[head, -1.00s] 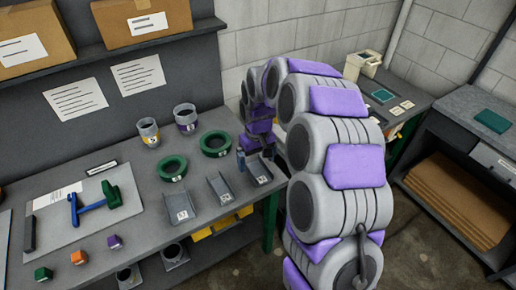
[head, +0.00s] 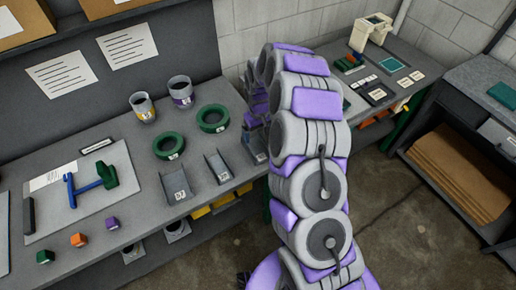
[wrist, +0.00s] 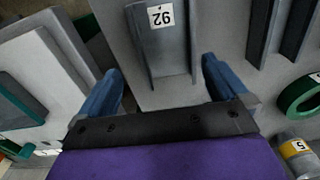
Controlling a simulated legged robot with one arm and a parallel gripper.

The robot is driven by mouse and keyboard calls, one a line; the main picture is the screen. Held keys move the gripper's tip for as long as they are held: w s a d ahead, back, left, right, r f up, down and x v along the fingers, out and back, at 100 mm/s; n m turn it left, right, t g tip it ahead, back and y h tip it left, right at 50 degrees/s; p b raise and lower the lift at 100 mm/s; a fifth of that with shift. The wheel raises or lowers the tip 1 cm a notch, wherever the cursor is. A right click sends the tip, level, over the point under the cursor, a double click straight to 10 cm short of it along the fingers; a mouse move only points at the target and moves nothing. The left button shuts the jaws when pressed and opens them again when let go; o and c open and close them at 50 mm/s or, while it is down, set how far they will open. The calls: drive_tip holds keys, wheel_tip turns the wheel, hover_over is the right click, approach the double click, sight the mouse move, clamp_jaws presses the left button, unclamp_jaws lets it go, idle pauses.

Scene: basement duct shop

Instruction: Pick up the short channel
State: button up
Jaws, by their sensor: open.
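Three grey metal channels lie in a row on the workbench: a wider left channel (head: 176,185), a narrow middle channel (head: 217,166) and a right channel (head: 252,148), partly hidden by my arm. I cannot tell by length which is the short one. In the wrist view, a channel with a white number tag (wrist: 154,50) lies between and beyond the blue fingertips of my gripper (wrist: 160,66). It appears to be the right channel. My gripper is open and empty, its fingers apart on either side of the channel's near end. My arm hides the gripper in the head view.
Two green rings (head: 168,145) (head: 212,118) and two cups (head: 143,106) (head: 181,92) stand behind the channels. A board (head: 80,190) with a blue and green tool is at left. Small cubes (head: 78,240) sit near the front edge. Another bench (head: 425,72) stands right.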

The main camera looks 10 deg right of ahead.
sight(257, 150)
wheel_tip(257, 150, down, 3)
drive_tip(key=shift+a+r, duration=0.1)
drive_tip(key=shift+r, duration=0.1)
drive_tip(key=shift+a+f, duration=0.45)
drive_tip(key=shift+a, duration=0.05)
wheel_tip(257, 150, down, 4)
drive_tip(key=shift+s+d+f+b, duration=0.1)
drive_tip(key=shift+f+b, duration=0.05)
drive_tip(key=shift+b, duration=0.4)
drive_tip(key=shift+d+f, duration=0.15)
drive_tip(key=shift+d, duration=0.1)
drive_tip(key=shift+a, duration=0.4)
drive_tip(key=c, duration=0.8)
drive_tip(key=shift+d, duration=0.15)
drive_tip(key=shift+d, duration=0.1)
